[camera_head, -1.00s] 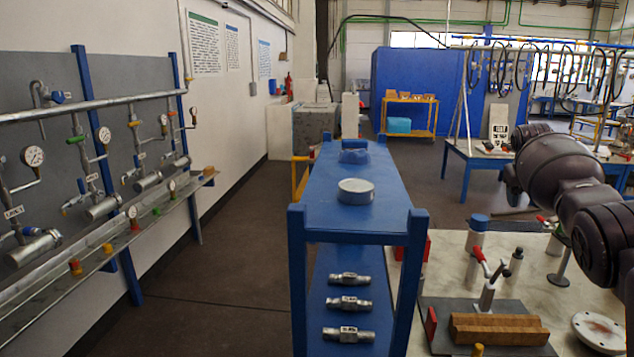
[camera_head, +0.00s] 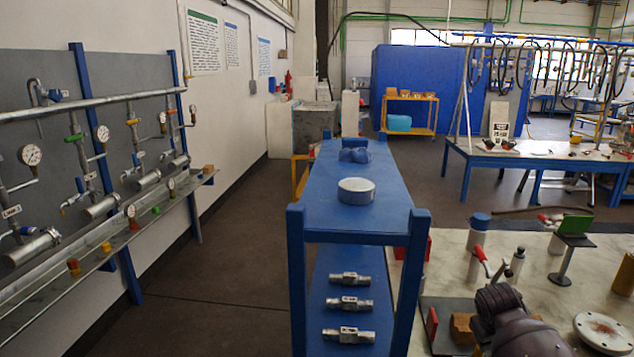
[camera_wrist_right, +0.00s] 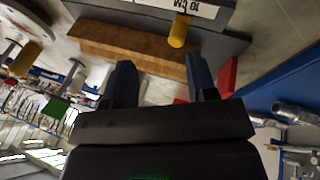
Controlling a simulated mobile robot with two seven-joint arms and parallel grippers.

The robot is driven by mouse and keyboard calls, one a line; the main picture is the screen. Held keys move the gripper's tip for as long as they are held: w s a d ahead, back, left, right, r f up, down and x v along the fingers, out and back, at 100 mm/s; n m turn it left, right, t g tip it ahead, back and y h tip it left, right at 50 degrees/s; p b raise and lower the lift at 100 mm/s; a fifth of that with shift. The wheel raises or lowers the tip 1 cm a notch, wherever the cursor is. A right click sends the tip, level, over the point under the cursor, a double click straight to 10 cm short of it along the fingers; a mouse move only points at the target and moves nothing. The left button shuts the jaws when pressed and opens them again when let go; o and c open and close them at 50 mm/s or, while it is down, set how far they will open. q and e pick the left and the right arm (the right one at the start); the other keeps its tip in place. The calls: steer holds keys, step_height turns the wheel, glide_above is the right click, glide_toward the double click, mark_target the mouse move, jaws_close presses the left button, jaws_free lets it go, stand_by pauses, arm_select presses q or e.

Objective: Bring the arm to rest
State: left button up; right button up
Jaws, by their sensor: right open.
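My right arm (camera_head: 515,325) shows at the bottom right of the head view, over the bench and in front of a wooden block (camera_head: 463,328). Its fingertips do not show there. In the right wrist view my right gripper (camera_wrist_right: 160,78) is open, its two dark fingers apart with nothing held between them. Beyond the fingers lie the wooden block (camera_wrist_right: 130,45) on a grey plate, a yellow peg (camera_wrist_right: 178,30) and a red piece (camera_wrist_right: 228,75). My left gripper is not in view.
The pale bench top (camera_head: 445,250) carries a red-handled clamp (camera_head: 490,265), a blue-capped cylinder (camera_head: 478,232), a green-topped stand (camera_head: 572,235) and a round flange (camera_head: 606,333). A blue shelf (camera_head: 375,205) stands left of it. The floor aisle further left is clear.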

steer(key=s+a+f, duration=0.4)
steer(key=s+f, duration=0.1)
steer(key=s, duration=0.5)
steer(key=s+a+r+y, duration=0.1)
steer(key=s+a+r, duration=0.15)
steer(key=s, duration=0.75)
steer(key=s+a+r+m+y, duration=0.1)
steer(key=s+a, duration=0.3)
steer(key=s, duration=0.5)
steer(key=s+a+r+y, duration=0.1)
steer(key=s+a+r, duration=0.15)
steer(key=s, duration=0.75)
arm_select(q)
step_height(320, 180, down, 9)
steer(key=b, duration=0.8)
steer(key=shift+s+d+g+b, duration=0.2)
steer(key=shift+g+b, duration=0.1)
steer(key=shift+b, duration=0.05)
arm_select(e)
steer(key=w+f+t, duration=0.3)
steer(key=f+t, duration=0.1)
steer(key=f, duration=0.6)
steer(key=w+f+n+t, duration=0.1)
steer(key=w+f+t, duration=0.2)
steer(key=f, duration=0.6)
steer(key=shift+w+a+f+t+y, duration=0.4)
steer(key=shift+w+a, duration=0.05)
steer(key=shift+w, duration=0.1)
